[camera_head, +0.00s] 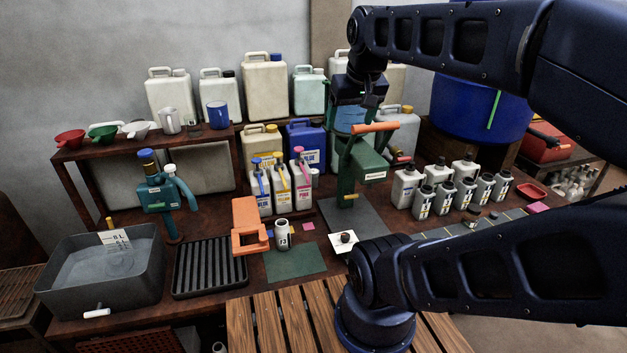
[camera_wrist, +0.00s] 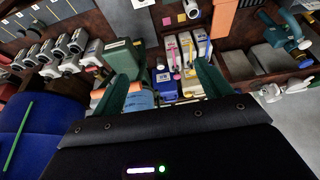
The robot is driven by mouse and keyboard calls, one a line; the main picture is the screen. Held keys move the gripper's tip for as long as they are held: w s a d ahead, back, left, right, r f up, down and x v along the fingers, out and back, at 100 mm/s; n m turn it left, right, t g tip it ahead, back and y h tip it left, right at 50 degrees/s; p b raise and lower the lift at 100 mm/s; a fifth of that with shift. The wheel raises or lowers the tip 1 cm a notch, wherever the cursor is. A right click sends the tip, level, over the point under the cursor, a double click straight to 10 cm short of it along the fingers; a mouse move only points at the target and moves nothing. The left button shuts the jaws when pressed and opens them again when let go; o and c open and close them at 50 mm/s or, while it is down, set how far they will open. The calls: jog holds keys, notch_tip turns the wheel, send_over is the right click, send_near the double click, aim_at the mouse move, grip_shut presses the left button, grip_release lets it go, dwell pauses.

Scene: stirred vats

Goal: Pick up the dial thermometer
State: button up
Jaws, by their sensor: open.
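I cannot make out a dial thermometer for sure in either view. A small dark round thing (camera_head: 346,238) lies on a white card on the bench; it is too small to name. A yellow-tipped stick (camera_head: 109,223) shows at the back of the grey tub. My gripper (camera_wrist: 162,72) is open, with its two green fingers apart and nothing seen between them. In the head view my gripper (camera_head: 361,92) hangs high above the back of the bench, by the green press, well apart from the small round thing.
The green press (camera_head: 368,170) with an orange handle stands mid-bench. White bottles (camera_head: 408,186) stand right of it, jugs (camera_head: 264,88) on the shelf behind. The grey tub (camera_head: 95,285) and black ribbed tray (camera_head: 208,272) are at left. A blue vat (camera_head: 475,112) is at back right.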

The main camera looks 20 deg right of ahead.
jog(key=w+d+r+m, duration=0.2)
jog(key=w+r, duration=0.2)
jog(key=w, duration=0.4)
jog(key=w+d+r+m+g, duration=0.15)
jog(key=w+r, duration=0.25)
jog(key=w, duration=0.4)
jog(key=w+d+r+m, duration=0.2)
jog(key=w+r, duration=0.1)
jog(key=w, duration=0.6)
jog(key=m+g+h, duration=0.1)
jog(key=m+h, duration=0.2)
jog(key=m, duration=0.3)
send_over(314, 171)
jog(key=a, duration=0.2)
jog(key=f, duration=3.4)
jog(key=s+f, duration=0.1)
jog(key=f, duration=1.7)
jog(key=shift+f, duration=0.1)
jog(key=x, duration=0.5)
jog(key=shift+f, duration=0.2)
jog(key=shift+x, duration=2.6)
jog(key=shift+a, duration=0.15)
jog(key=shift+c, duration=0.3)
